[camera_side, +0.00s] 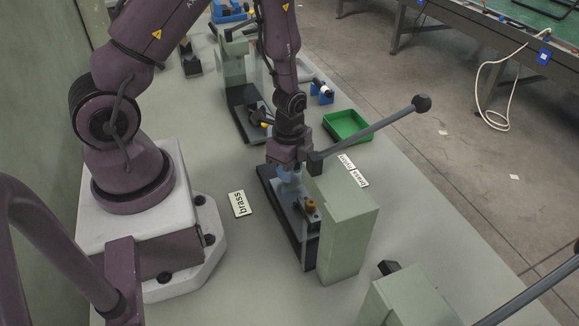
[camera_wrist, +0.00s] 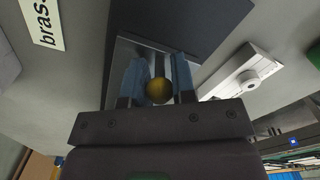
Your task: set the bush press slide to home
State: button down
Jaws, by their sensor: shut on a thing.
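The press (camera_side: 348,225) is a pale green block on a dark base plate (camera_side: 283,218), with a long lever ending in a black knob (camera_side: 422,102). My gripper (camera_side: 289,174) is down at the far end of the base plate, beside the block. In the wrist view its blue fingers (camera_wrist: 158,80) are shut on a round brass knob (camera_wrist: 159,92), which seems to belong to the press slide. The slide itself is mostly hidden by my fingers and the block. A small brass-coloured part (camera_side: 310,206) shows at the block's left face.
A "brass" label (camera_side: 240,204) lies left of the base plate; more labels (camera_side: 353,170) lie behind the block. A green tray (camera_side: 346,125) stands farther back. Another press (camera_side: 238,75) is behind, and a pale green block (camera_side: 410,298) is at front right.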

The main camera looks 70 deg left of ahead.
aim_at(298, 191)
jog(key=shift+d, duration=2.25)
jog(key=c, duration=0.9)
grip_release()
jog(key=shift+c, duration=0.2)
jog(key=shift+w+a+r, duration=0.1)
jog(key=shift+r, duration=0.5)
notch_tip(298, 191, up, 12)
jog(key=shift+f, duration=0.1)
